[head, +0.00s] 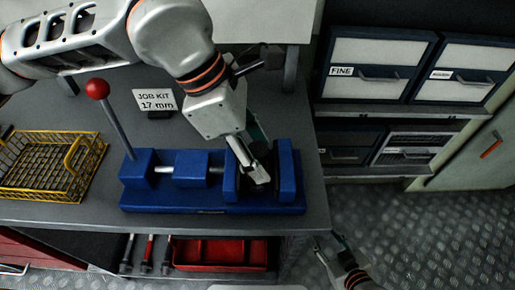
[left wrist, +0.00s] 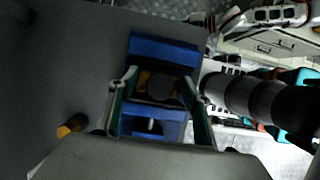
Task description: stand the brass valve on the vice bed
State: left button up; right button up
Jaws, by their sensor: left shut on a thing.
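The brass valve (left wrist: 161,86) shows in the left wrist view as a dark round top with brass-yellow sides. My left gripper (left wrist: 160,100) is shut on it, with one finger on each side. In the head view my left gripper (head: 257,172) points down between the jaws of the blue vice (head: 212,207), near its right end. The vice also shows below the valve in the left wrist view (left wrist: 165,50). I cannot tell whether the valve touches the vice bed. My right gripper (head: 332,247) is open and empty, off the bench's right edge.
A yellow wire basket (head: 48,165) stands at the bench's left. The vice's red-knobbed lever (head: 97,89) rises beside my left arm. A job kit card (head: 155,100) stands behind the vice. A brass-coloured piece (left wrist: 72,125) lies apart on the grey bench. Drawers (head: 375,70) are at right.

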pick_arm(q)
jog(key=shift+f, duration=0.25)
dwell(0.8)
jog(key=o, duration=1.3)
jog(key=shift+r, duration=0.1)
jog(key=shift+r+p, duration=0.8)
jog(key=shift+r, duration=1.6)
jog(key=o, duration=0.6)
